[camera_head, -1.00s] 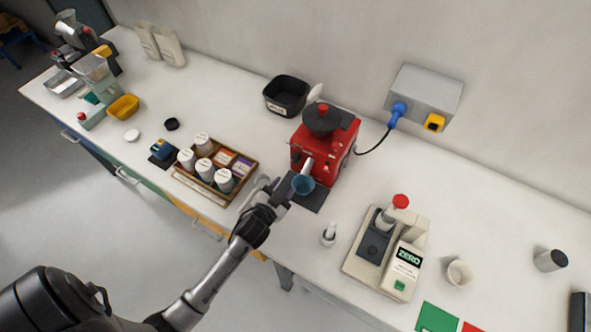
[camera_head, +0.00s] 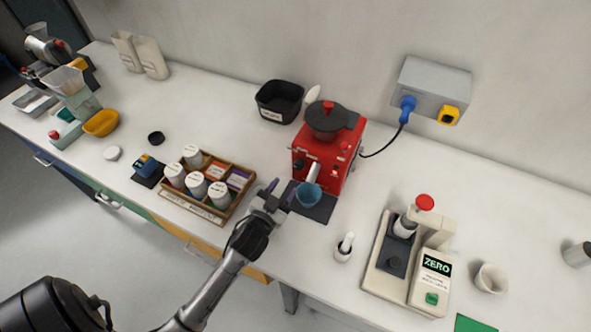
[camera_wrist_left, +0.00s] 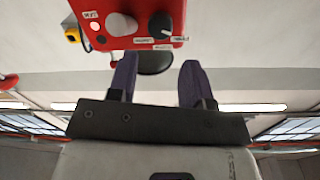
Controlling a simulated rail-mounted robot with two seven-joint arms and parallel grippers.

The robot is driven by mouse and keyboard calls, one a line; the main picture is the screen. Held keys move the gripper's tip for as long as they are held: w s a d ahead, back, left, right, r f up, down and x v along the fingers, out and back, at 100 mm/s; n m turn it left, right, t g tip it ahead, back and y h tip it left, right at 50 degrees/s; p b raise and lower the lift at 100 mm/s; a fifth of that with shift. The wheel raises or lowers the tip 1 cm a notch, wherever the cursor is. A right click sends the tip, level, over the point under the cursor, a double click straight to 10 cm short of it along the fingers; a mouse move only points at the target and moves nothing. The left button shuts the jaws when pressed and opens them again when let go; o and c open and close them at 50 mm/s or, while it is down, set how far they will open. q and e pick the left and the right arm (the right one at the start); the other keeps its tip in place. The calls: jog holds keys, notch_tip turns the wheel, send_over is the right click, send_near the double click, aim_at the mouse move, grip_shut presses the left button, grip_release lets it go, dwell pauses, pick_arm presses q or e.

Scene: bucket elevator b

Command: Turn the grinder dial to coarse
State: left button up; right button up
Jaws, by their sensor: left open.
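The red grinder (camera_head: 328,150) stands on the bench against the wall, with a black hopper lid and a red knob on top. In the left wrist view the red grinder body (camera_wrist_left: 95,18) fills the top, with a round black dial (camera_wrist_left: 161,25) bearing a white pointer mark and small labels nearby, too small to read. My left gripper (camera_head: 281,190) is open and empty, in front of the grinder and left of the blue cup (camera_head: 308,196) under its spout. In the wrist view its two purple fingers (camera_wrist_left: 156,82) are apart, short of the dial. My right gripper is not in view.
A wooden rack (camera_head: 207,187) of white-lidded jars sits left of my gripper. A black bin (camera_head: 280,102) stands behind, left of the grinder. A beige scale (camera_head: 410,258) and a small white bottle (camera_head: 344,248) are to the right. A grey wall box (camera_head: 432,88) holds the blue plug.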

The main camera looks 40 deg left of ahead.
aim_at(297, 168)
pick_arm(q)
jog(key=x, duration=0.7)
jog(key=shift+w, duration=0.2)
jog(key=shift+c, duration=0.4)
jog(key=c, duration=0.6)
jog(key=shift+r+m+p, duration=0.1)
jog(key=shift+m+p, duration=0.2)
jog(key=shift+p, duration=0.05)
jog(key=shift+m, duration=0.3)
jog(key=o, duration=0.7)
